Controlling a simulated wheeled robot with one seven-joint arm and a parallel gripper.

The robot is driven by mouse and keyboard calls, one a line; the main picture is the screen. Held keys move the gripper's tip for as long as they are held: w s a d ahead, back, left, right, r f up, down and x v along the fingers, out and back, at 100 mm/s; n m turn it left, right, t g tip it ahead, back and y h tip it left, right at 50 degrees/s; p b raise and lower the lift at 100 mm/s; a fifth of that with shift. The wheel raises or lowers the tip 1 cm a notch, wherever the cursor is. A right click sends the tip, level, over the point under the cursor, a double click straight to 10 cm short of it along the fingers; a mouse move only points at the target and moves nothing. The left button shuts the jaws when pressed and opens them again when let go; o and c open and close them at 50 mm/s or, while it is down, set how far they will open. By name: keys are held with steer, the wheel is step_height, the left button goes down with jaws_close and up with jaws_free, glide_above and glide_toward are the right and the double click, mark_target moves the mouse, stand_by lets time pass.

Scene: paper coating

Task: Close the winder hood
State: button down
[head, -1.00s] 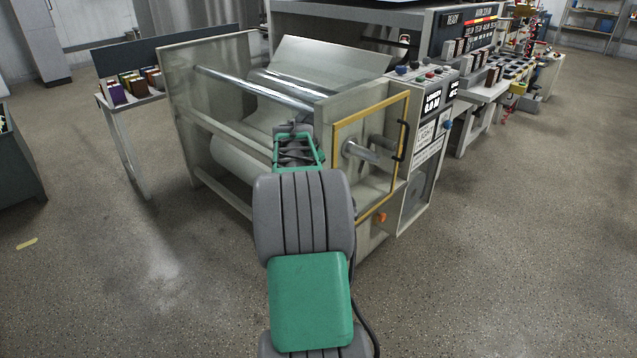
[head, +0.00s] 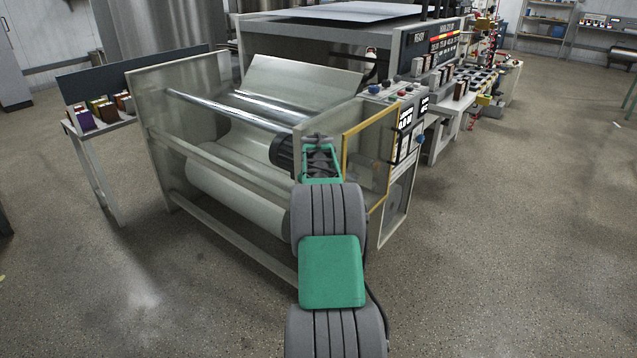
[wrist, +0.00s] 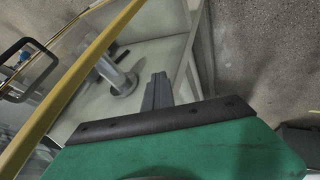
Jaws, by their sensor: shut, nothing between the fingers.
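The winder hood is a clear panel in a yellow frame (head: 372,117) at the near right end of the winder (head: 150,130). In the wrist view its yellow edge (wrist: 85,75) runs diagonally, with a black handle (wrist: 14,70) at the far left. My gripper (wrist: 157,80) shows there with its grey fingers together and empty. It is right of the yellow edge, in front of a pale recess with a metal shaft (wrist: 122,82). I see no contact with the hood. In the head view my arm hides the gripper and the frame's lower left part.
A large white paper roll (head: 235,195) and a shiny roller (head: 215,108) sit left of my arm. A small table with colored boxes (head: 105,105) is at far left. Floor at right is open.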

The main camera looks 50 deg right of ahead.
steer(key=shift+d+r, duration=0.1)
steer(key=shift+r, duration=0.1)
steer(key=s+a+r+b, duration=0.2)
steer(key=s+a+r, duration=0.3)
steer(key=a+r, duration=0.35)
steer(key=s+a+r+y+p, duration=0.1)
steer(key=a+r+p, duration=0.2)
steer(key=a, duration=0.9)
steer(key=s+a+r+y+p, duration=0.15)
steer(key=a+p, duration=0.25)
steer(key=a, duration=0.8)
steer(key=s+a+f+g+y+p, duration=0.1)
steer(key=s+a+p, duration=0.4)
steer(key=s+a, duration=1.1)
steer(key=shift+a+f+g+y, duration=0.3)
steer(key=shift+a+g+y, duration=0.2)
steer(key=shift+a+y, duration=0.55)
steer(key=shift+a, duration=0.2)
